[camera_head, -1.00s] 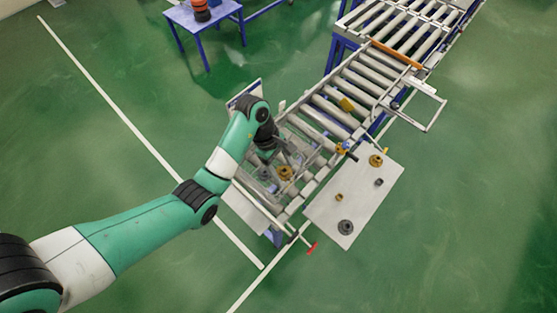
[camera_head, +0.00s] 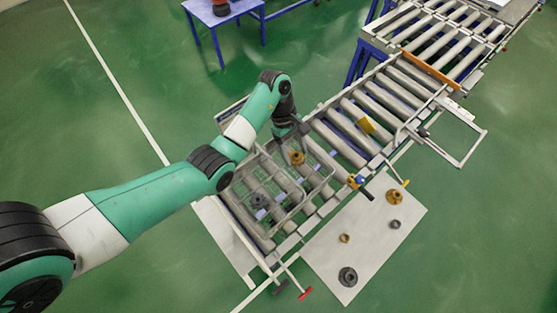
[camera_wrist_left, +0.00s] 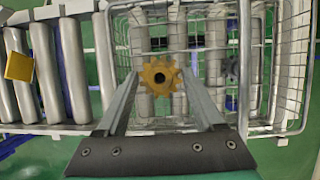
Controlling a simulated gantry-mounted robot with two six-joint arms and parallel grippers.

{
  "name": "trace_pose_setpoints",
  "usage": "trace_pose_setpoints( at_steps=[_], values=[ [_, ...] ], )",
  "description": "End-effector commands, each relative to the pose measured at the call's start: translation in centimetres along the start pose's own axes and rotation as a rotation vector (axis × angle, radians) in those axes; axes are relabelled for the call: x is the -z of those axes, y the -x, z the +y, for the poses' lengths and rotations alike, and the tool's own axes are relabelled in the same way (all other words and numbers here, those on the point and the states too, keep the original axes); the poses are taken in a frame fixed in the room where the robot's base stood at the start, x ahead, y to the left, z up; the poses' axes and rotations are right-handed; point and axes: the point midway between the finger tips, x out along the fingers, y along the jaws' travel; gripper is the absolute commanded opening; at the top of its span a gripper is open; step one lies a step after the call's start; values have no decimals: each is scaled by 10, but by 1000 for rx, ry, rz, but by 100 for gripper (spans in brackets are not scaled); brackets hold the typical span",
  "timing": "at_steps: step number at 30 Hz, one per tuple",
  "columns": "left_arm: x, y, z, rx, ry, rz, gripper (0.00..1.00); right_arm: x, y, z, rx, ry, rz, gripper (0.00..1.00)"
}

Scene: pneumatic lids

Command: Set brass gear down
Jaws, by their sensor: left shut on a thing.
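The brass gear (camera_head: 297,158) is a toothed yellow disc with a dark centre hole. My left gripper (camera_head: 293,140) is shut on it, over the back part of a wire basket (camera_head: 333,178). In the left wrist view the gear (camera_wrist_left: 160,76) sits between the two fingertips of my gripper (camera_wrist_left: 160,80), with the basket (camera_wrist_left: 285,125) behind it. Whether the gear touches the basket floor cannot be told. A dark grey gear (camera_head: 258,200) lies in the basket, apart from the brass one; it also shows in the wrist view (camera_wrist_left: 232,68). My right gripper is not in view.
The basket stands on a roller conveyor (camera_head: 385,97). A yellow block (camera_head: 366,125) lies on the rollers behind it. A pale board (camera_head: 375,240) beside the conveyor bears several brass and grey gears.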

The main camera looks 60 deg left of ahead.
Motion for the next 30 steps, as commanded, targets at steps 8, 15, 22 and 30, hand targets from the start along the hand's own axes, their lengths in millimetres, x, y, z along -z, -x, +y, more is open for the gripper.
trace_pose_setpoints(
  at_steps=[8, 15, 22, 30],
  values=[
    [6, -14, 0, 1, 1, -1, 0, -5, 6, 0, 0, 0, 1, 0],
    [24, -59, 0, 1, 1, -1, 0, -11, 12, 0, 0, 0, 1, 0],
    [29, -71, 0, 1, 1, 0, 0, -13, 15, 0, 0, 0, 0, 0],
    [41, -98, 0, -1, 0, 1, 0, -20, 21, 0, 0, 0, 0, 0]
  ],
)
